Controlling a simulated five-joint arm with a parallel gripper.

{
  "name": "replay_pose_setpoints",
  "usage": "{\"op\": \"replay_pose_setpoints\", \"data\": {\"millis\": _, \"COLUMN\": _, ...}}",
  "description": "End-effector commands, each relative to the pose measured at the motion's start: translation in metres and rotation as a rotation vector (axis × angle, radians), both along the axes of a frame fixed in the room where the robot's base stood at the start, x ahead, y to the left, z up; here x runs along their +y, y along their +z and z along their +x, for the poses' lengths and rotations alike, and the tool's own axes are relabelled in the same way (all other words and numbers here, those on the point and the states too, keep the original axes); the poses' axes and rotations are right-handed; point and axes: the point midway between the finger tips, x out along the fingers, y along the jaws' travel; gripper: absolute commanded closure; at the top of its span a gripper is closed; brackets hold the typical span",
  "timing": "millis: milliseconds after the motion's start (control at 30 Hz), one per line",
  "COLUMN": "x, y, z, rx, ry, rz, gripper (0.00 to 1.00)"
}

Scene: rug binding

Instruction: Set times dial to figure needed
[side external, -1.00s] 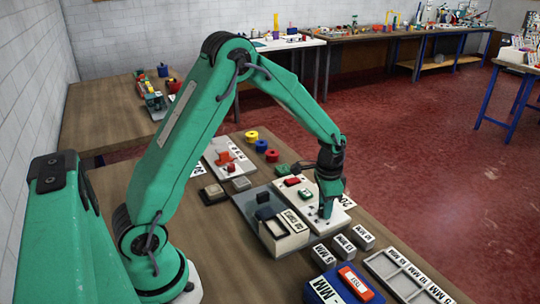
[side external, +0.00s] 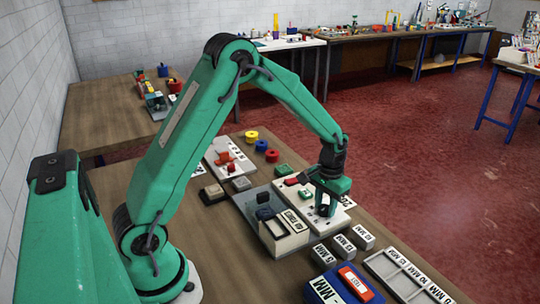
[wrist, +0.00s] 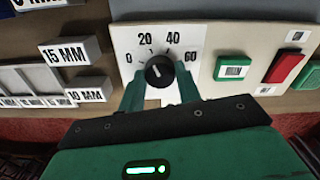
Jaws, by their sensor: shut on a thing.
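The times dial (wrist: 159,70) is a round black knob on a white plate marked 0, 20, 40 and 60. In the wrist view its pale pointer line aims up and slightly left, roughly between 20 and 40; the exact figure cannot be told. My gripper (wrist: 160,82) has one green finger on each side of the knob and is shut on it. In the side view my gripper (side external: 325,207) is low over the white panel and hides the dial.
A green button (wrist: 232,68) and a red rocker (wrist: 286,66) sit right of the dial in the wrist view. Labelled blocks, including a 15 MM block (wrist: 70,52), lie to its left.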

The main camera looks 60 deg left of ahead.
Motion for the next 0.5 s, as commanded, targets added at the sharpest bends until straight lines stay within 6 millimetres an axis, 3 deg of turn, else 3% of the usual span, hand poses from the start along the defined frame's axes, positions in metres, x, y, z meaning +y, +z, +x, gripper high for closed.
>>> {"op": "replay_pose_setpoints", "data": {"millis": 300, "x": -0.0045, "y": -0.0023, "z": -0.0026, "rx": 0.01, "ry": -0.009, "rz": 0.0, "gripper": 0.89}}
{"op": "replay_pose_setpoints", "data": {"millis": 333, "x": -0.0044, "y": -0.0023, "z": -0.0026, "rx": 0.01, "ry": -0.009, "rz": 0.0, "gripper": 0.61}}
{"op": "replay_pose_setpoints", "data": {"millis": 400, "x": -0.0039, "y": -0.0021, "z": -0.0022, "rx": 0.009, "ry": -0.008, "rz": -0.001, "gripper": 0.47}}
{"op": "replay_pose_setpoints", "data": {"millis": 500, "x": -0.0032, "y": -0.0016, "z": -0.0015, "rx": 0.006, "ry": -0.006, "rz": 0.0, "gripper": 0.45}}
